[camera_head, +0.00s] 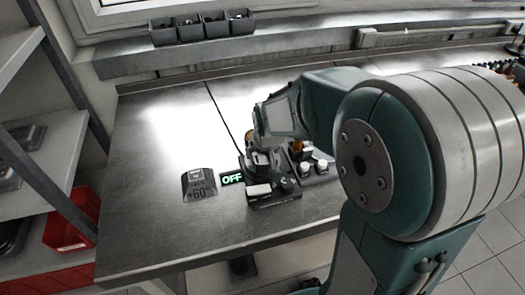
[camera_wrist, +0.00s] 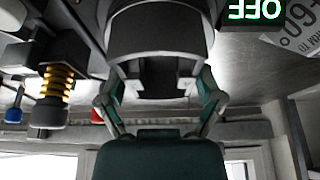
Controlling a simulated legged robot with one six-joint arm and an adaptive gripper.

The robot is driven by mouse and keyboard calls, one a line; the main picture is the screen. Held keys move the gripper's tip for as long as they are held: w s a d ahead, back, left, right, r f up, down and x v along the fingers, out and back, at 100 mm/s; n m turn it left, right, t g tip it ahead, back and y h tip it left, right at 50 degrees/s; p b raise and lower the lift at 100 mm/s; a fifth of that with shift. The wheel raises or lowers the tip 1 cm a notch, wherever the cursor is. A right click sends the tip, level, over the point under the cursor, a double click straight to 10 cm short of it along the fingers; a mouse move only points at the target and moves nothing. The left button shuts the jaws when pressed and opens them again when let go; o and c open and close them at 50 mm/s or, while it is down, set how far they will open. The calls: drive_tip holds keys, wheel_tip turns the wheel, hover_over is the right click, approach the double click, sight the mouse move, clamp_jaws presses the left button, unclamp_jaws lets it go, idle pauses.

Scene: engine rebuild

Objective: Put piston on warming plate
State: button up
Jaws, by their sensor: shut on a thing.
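My gripper (camera_wrist: 158,100) is shut on the piston (camera_wrist: 160,22), a dark grey cylindrical part with a cut-out skirt, in the wrist view. In the head view my gripper (camera_head: 262,148) is low over the black warming plate unit (camera_head: 285,198) on the bench. The piston is mostly hidden there by my gripper and the clutter around it. I cannot tell whether the piston touches the plate. A green lit display (camera_head: 232,179) beside the unit reads OFF; it also shows upside down in the wrist view (camera_wrist: 256,10).
A grey sign (camera_head: 198,184) reading 60° lies left of the display. White-capped parts (camera_head: 306,167) stand just right of the unit, and an orange spring part (camera_wrist: 57,84) shows in the wrist view. Dark bins (camera_head: 200,27) sit on the back ledge. The bench's left side is clear.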

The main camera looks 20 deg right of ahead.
drive_tip(key=o, duration=1.1)
drive_tip(key=shift+c, duration=0.2)
drive_tip(key=v, duration=1.1)
drive_tip(key=s+r+t, duration=0.1)
drive_tip(key=s+r, duration=0.1)
drive_tip(key=s, duration=1.4)
drive_tip(key=shift+s+r, duration=0.25)
drive_tip(key=shift+s, duration=0.1)
